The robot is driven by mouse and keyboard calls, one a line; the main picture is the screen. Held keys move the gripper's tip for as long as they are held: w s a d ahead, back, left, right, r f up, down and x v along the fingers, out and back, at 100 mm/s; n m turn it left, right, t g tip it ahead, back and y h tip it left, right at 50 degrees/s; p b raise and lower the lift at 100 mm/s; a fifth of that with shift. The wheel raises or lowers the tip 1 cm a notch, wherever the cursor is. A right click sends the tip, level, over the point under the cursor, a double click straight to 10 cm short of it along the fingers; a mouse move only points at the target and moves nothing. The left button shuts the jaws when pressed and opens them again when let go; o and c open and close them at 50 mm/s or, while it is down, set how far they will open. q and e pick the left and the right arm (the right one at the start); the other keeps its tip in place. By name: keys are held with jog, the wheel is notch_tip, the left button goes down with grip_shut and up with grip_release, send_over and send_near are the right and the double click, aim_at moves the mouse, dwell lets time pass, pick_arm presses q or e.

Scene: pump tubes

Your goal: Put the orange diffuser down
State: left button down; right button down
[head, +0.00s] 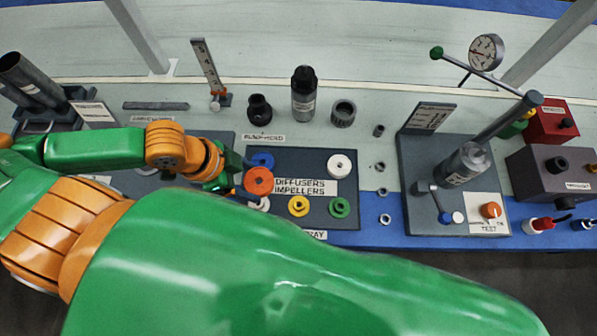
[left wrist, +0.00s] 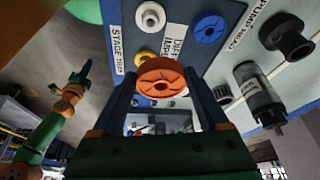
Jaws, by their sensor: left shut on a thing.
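The orange diffuser (head: 258,180) is a flat round disc at the left side of the dark tray (head: 318,218) labelled diffusers impellers. My left gripper (head: 228,182) comes in from the left and is shut on it. The left wrist view shows the orange diffuser (left wrist: 161,78) between the two fingertips, over the tray. I cannot tell whether it touches the tray. My right gripper (left wrist: 72,92) seems to show small at the left of the left wrist view; its jaws are unclear. It is not visible in the head view.
The tray also holds a blue disc (head: 262,160), a white ring (head: 340,165), a yellow disc (head: 298,206) and a green disc (head: 340,207). A pale part (head: 259,204) sits by the gripper. Black pump parts (head: 303,95) stand behind. A test stand (head: 465,165) is at right.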

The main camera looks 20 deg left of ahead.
pick_arm(q)
jog(key=w+d+f, duration=0.3)
jog(key=w+d, duration=0.1)
jog(key=w, duration=0.3)
jog(key=b, duration=0.2)
send_over(299, 167)
jog(key=s+a, duration=0.1)
jog(key=f, duration=0.6)
jog(key=shift+a, duration=0.2)
jog(key=f, duration=0.1)
jog(key=f+b, duration=0.1)
jog(key=shift+w+d+f, duration=0.1)
jog(key=shift+w+f, duration=0.1)
jog(key=shift+f, duration=0.6)
jog(key=shift+f, duration=0.15)
grip_release()
